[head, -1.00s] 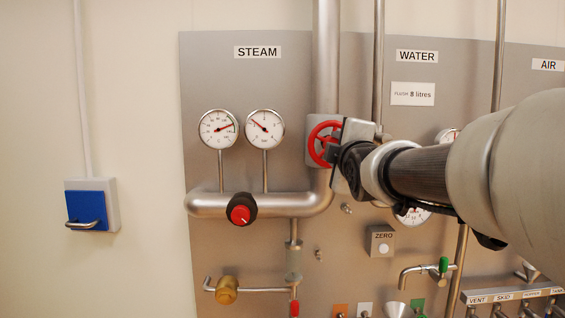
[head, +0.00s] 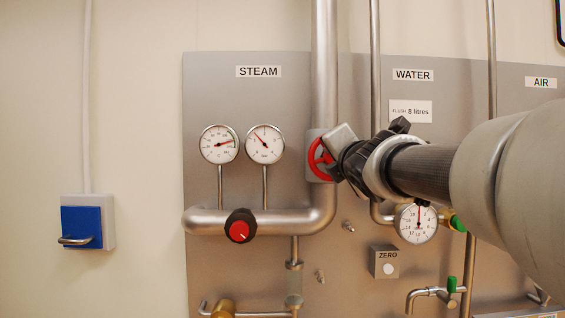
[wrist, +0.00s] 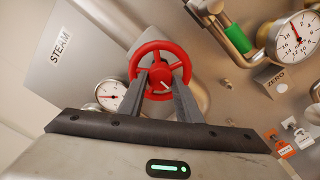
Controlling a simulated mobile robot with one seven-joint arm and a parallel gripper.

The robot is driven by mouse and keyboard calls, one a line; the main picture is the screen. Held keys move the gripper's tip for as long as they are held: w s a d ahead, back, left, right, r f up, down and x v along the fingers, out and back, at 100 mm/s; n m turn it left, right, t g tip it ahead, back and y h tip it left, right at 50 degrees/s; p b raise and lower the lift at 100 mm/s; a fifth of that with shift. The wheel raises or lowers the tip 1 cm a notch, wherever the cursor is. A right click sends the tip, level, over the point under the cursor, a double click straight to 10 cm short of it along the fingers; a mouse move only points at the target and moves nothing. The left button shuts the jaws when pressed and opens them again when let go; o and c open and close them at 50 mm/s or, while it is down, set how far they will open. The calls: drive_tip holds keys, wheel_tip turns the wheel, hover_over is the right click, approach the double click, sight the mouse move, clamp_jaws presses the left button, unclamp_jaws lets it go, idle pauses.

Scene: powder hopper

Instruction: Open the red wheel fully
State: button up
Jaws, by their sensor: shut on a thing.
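The red wheel (head: 317,160) is mounted on the vertical steam pipe (head: 324,85), right of two round gauges. In the head view its right part is hidden behind my gripper (head: 328,158). In the wrist view the whole red wheel (wrist: 160,70) shows, with spokes and a hub bearing a short white mark. My gripper's two fingers (wrist: 161,80) reach onto the lower part of the wheel, one on each side of the hub, and are shut on it. The wrist is rolled, so the STEAM label looks tilted.
A black-and-red knob (head: 240,226) sits on the horizontal pipe below. A water gauge (head: 417,223) and green-handled tap (head: 451,284) lie to the right. A blue box (head: 81,227) is on the left wall.

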drive_tip(key=shift+n, duration=0.3)
drive_tip(key=o, duration=1)
drive_tip(key=shift+o, duration=0.2)
drive_tip(key=s+p, duration=0.3)
drive_tip(key=s, duration=1.4)
drive_tip(key=shift+s, duration=0.2)
